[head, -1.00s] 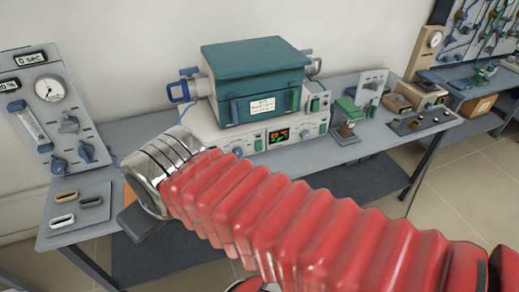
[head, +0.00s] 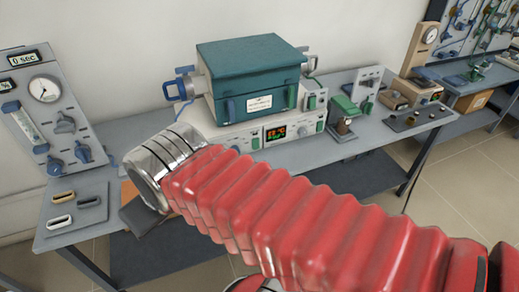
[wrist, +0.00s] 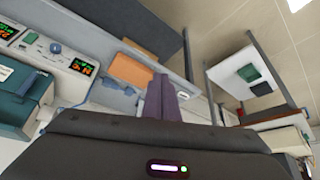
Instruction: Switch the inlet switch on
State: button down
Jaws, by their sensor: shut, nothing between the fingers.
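On the left panel (head: 50,110) in the head view are a round gauge (head: 44,88), a flow tube (head: 24,128) and several blue-grey knobs, among them a lower right knob (head: 83,151). No label that I can read marks the inlet switch, so I cannot tell which control it is. My gripper (head: 138,214) is at the left end of my red arm, over the table's front edge, right of the panel and apart from it. The wrist view shows its dark fingers (wrist: 163,92) together and empty.
A teal furnace (head: 254,64) on a white control base (head: 230,138) stands behind my arm. Three oval-slotted pieces lie on a small plate (head: 75,222) at the table's left front. A small upright panel (head: 367,84) and a black-knobbed plate (head: 417,118) are at the right.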

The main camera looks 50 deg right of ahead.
jog(key=w+d+f+m+h, duration=0.2)
jog(key=w+d+m, duration=0.15)
jog(key=d, duration=0.55)
jog(key=w+d+f+m+t+h, duration=0.1)
jog(key=w+d+f+m+h, duration=0.15)
jog(key=d+m, duration=0.4)
jog(key=w+d+f+m+h, duration=0.15)
jog(key=w+d, duration=0.25)
jog(key=d, duration=0.7)
jog(key=s+d+f+m+t, duration=0.1)
jog(key=s+d+f+m, duration=0.2)
jog(key=d+f+m, duration=0.3)
jog(key=s+d+f+m+t, duration=0.1)
jog(key=s+d+f+m, duration=0.3)
jog(key=d+f, duration=0.5)
jog(key=shift+d+m+t, duration=0.4)
jog(key=shift+d+m, duration=0.35)
jog(key=shift+m, duration=0.5)
send_near(256, 147)
jog(key=x, duration=0.4)
jog(key=shift+d+f, duration=0.15)
jog(key=shift+f, duration=0.4)
jog(key=shift+w+d+f, duration=0.1)
jog(key=shift+w+d, duration=0.3)
jog(key=shift+w, duration=0.25)
